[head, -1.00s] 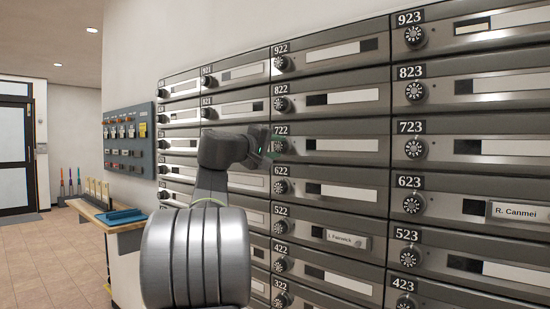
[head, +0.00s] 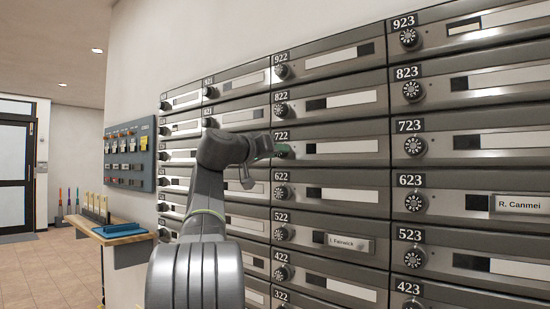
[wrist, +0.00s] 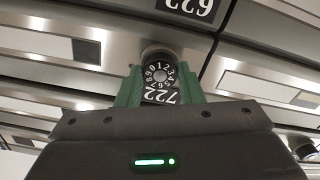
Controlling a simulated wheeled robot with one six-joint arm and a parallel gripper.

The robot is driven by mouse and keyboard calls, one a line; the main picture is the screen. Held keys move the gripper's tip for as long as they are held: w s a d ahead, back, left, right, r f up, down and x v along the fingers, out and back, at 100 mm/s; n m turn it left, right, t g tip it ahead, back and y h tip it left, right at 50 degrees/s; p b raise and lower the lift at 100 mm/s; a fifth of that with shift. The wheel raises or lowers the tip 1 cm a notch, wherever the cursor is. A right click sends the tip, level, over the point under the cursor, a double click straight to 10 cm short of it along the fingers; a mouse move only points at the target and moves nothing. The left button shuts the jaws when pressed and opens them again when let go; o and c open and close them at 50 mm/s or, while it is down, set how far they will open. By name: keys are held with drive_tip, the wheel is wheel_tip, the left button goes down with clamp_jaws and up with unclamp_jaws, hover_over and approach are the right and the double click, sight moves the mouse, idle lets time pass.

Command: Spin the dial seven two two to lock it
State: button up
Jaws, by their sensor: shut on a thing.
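The 722 dial (wrist: 161,75) is a round black knob with white digits and a pale centre, on the front of mailbox 722 (head: 345,146). The 722 label (wrist: 162,97) shows upside down in the wrist view. My gripper (wrist: 160,82) has one green finger on each side of this dial and is shut on it. In the head view, my gripper (head: 270,149) reaches the dial from the left and mostly hides it. I cannot tell which digit is at the dial's mark.
Similar dials sit close above and below, at 822 (head: 281,110) and 622 (head: 282,192), with the 723 dial (head: 415,146) to the right. A wooden shelf (head: 120,236) with a blue tray (head: 121,230) stands left of my arm. Open floor (head: 40,262) lies at the far left.

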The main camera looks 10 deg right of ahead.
drive_tip(key=shift+f+m+b, duration=0.1)
drive_tip(key=shift+m+b, duration=0.25)
drive_tip(key=shift+m, duration=0.65)
drive_tip(key=o, duration=1)
drive_tip(key=b+v, duration=0.1)
drive_tip(key=v, duration=1.2)
drive_tip(key=shift+s+a, duration=0.25)
drive_tip(key=shift+a, duration=0.05)
drive_tip(key=shift+w+d, duration=0.1)
